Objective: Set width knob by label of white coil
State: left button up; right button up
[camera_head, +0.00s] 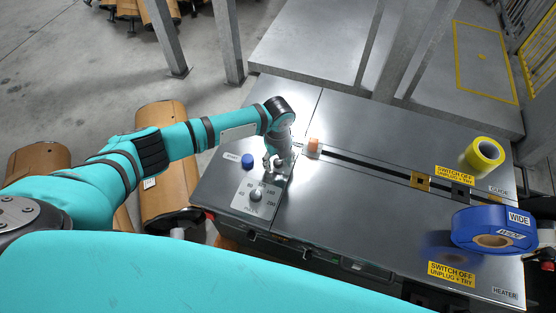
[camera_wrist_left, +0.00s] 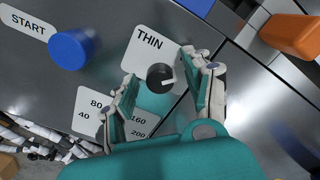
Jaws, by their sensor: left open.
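In the left wrist view, a dark round knob (camera_wrist_left: 160,77) with a pale pointer mark sits on a white plate (camera_wrist_left: 146,52). The word THIN is printed above the knob. The mark points roughly right; other words on this plate are hidden. My left gripper (camera_wrist_left: 165,92) is open, with one finger on each side of the knob. I cannot tell whether the fingers touch it. In the head view, my left gripper (camera_head: 278,167) hangs over the machine top and hides most of this knob. No white coil shows. My right gripper is not in view.
A blue START button (camera_head: 247,160) and a numbered dial (camera_head: 256,195) stand close to my left gripper. An orange block (camera_head: 314,145) is to its right. A blue coil (camera_head: 492,230) labelled WIDE and a yellow coil (camera_head: 482,157) are farther right.

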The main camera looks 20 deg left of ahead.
pick_arm(q)
grip_shut()
dwell(0.4)
jog(key=n+p, duration=0.2)
jog(key=n, duration=0.1)
jog(key=shift+r, duration=0.1)
jog(key=n+p, duration=0.3)
jog(key=n, duration=0.2)
jog(key=n+p, duration=0.2)
jog(key=n, duration=0.3)
jog(key=shift+n+p, duration=0.35)
jog(key=shift+n, duration=0.05)
jog(key=shift+w+n+p, duration=0.1)
jog(key=shift+n+p, duration=0.65)
jog(key=shift+n, duration=1.25)
